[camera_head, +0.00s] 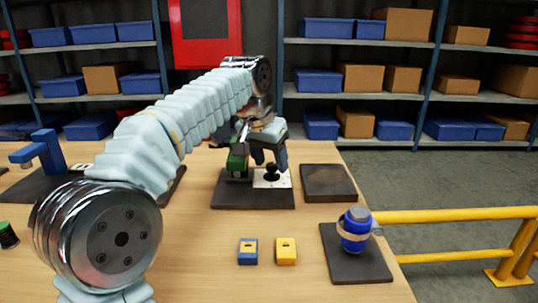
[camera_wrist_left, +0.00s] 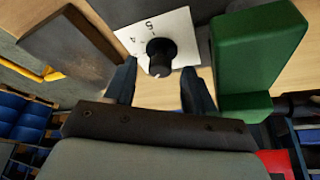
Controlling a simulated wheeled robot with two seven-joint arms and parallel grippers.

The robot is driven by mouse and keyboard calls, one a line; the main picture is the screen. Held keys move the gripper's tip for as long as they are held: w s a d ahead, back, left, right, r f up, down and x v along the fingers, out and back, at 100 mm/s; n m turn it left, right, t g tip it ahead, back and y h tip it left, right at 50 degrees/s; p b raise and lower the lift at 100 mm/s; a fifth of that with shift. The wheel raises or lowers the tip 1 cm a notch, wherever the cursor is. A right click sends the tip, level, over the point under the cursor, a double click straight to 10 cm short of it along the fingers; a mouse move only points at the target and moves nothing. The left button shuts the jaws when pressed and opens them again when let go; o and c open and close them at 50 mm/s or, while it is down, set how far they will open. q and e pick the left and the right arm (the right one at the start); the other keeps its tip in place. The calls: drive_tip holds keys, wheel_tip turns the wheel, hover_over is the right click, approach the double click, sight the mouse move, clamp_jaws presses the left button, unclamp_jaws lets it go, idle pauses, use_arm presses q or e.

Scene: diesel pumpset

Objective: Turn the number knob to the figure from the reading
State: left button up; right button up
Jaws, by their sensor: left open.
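The black number knob (camera_head: 271,169) stands on a white plate (camera_head: 262,182) on a dark mat. In the left wrist view the knob (camera_wrist_left: 161,55) has a pale mark at its edge, and the plate (camera_wrist_left: 178,25) shows the figures 5 and 4. My left gripper (camera_head: 268,158) is open just above the knob. In the left wrist view its two dark fingers (camera_wrist_left: 159,68) lie to either side of the knob with gaps; contact is not visible. The other figures are hidden or out of view. I cannot make out a reading. My right gripper is not in view.
A green block (camera_wrist_left: 258,45) stands close beside the gripper. A dark pad (camera_head: 328,182) lies to the right. A blue and a yellow block (camera_head: 286,251) and a blue round device (camera_head: 355,232) are nearer. A yellow rail (camera_head: 455,214) stands beyond the table's right edge.

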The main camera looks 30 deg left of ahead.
use_arm(q)
drive_tip(key=v, duration=1.3)
drive_tip(key=shift+s+r, duration=0.2)
drive_tip(key=shift+r, duration=0.15)
drive_tip(key=shift+a, duration=0.1)
